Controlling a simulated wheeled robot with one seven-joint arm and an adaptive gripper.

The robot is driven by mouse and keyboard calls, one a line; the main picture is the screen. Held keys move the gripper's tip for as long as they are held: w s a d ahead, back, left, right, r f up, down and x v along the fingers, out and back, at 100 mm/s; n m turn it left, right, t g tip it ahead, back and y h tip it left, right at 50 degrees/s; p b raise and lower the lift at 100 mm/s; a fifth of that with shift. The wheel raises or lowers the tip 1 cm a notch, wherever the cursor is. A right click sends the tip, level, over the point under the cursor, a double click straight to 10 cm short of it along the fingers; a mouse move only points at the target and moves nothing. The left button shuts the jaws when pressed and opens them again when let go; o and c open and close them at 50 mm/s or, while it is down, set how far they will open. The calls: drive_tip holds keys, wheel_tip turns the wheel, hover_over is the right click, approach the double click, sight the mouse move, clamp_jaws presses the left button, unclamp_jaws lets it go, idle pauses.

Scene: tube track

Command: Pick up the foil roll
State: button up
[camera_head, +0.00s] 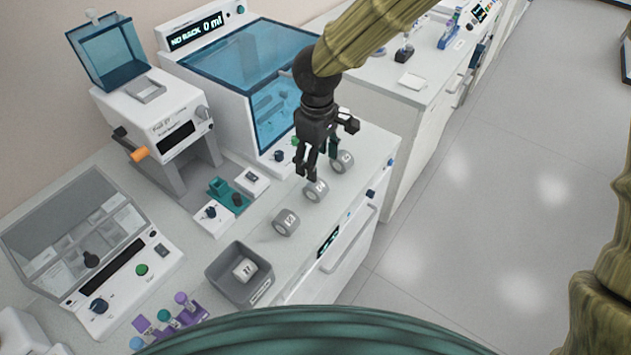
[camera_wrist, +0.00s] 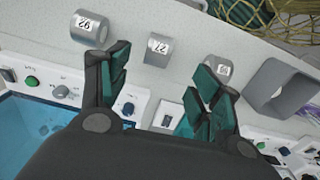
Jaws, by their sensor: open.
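Three grey rolls with white number labels stand in a row on the counter: a near roll (camera_head: 287,221), a middle roll (camera_head: 316,190) and a far roll (camera_head: 343,161). Which one is the foil roll I cannot tell. My gripper (camera_head: 318,167) is open and empty, above the counter by the middle and far rolls. In the wrist view my spread fingers (camera_wrist: 163,72) show with the middle roll (camera_wrist: 158,50) beyond the gap between them. The far roll (camera_wrist: 88,28) is at upper left and the near roll (camera_wrist: 222,70) is partly hidden by the right finger.
A grey bin (camera_head: 221,283) with a labelled roll in it stands nearer on the counter. A blue-lidded machine (camera_head: 245,60) stands behind the rolls, with a white device (camera_head: 160,100) to its left. The counter's front edge runs close by the rolls.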

sight(316, 183)
drive_tip(key=f, duration=0.2)
drive_tip(key=f+p, duration=0.1)
drive_tip(key=f, duration=0.1)
drive_tip(key=shift+w+d, duration=0.1)
drive_tip(key=shift+d, duration=0.15)
drive_tip(key=shift+a+f, duration=0.1)
drive_tip(key=shift+f, duration=0.35)
drive_tip(key=shift+w+a+f+p, duration=0.1)
drive_tip(key=shift+a+f+p, duration=0.05)
drive_tip(key=shift+f+p, duration=0.45)
drive_tip(key=shift+a+f+p, duration=0.1)
drive_tip(key=shift+f+p, duration=0.25)
drive_tip(key=shift+f, duration=1.5)
drive_tip(key=c, duration=1.1)
